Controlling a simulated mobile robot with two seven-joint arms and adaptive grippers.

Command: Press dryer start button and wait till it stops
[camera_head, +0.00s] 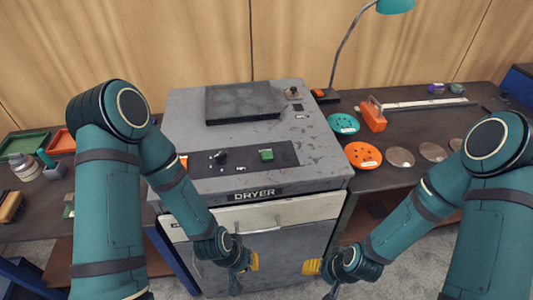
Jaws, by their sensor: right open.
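The dryer (180,128) is a worn grey machine in the middle, with a "DRYER" label on its front edge. A green button (266,154) sits on its dark control panel (290,151), right of a black knob (219,157). My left gripper (245,272) hangs low in front of the dryer's front, below the panel and apart from the button. Its fingers look spread and empty. My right gripper (321,280) is open and empty, low near the dryer's right front edge. Neither gripper touches the button.
The dryer has a dark lid (243,102) on top and a pale front drawer (280,214). A dark table (400,182) on the right holds an orange disc (363,155), a teal disc (343,123) and a lamp (348,40). Trays (22,144) lie on the left. Space above the panel is clear.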

